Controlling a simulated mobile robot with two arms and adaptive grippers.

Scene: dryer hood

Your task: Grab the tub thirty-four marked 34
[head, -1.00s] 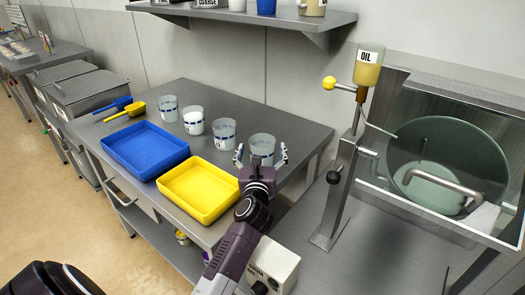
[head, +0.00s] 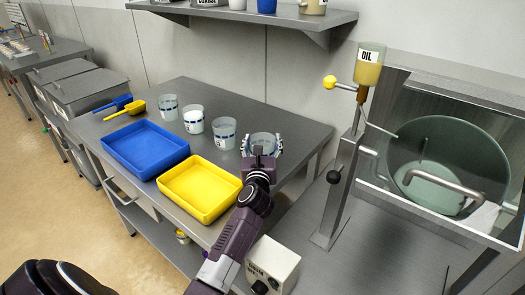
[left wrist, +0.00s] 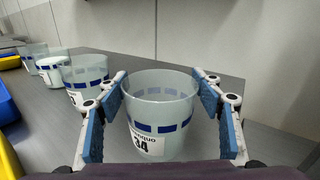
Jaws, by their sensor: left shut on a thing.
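The tub thirty-four (left wrist: 160,115) is a pale translucent tub with blue dashes and a white label reading 34. It stands upright on the steel table, at the right end of a row of similar tubs. It also shows in the head view (head: 262,140), partly hidden by my gripper. My left gripper (head: 262,146) is around this tub, one finger on each side, shut on it. In the left wrist view the blue finger pads (left wrist: 162,118) flank the tub. The tub looks empty. My right gripper is not in view.
Other tubs (head: 223,133) stand left of it, one with white contents (head: 193,120). A blue tray (head: 145,149) and a yellow tray (head: 199,189) lie in front. An oil dispenser (head: 368,70) and a large drum (head: 437,165) are at right. A shelf (head: 245,15) hangs above.

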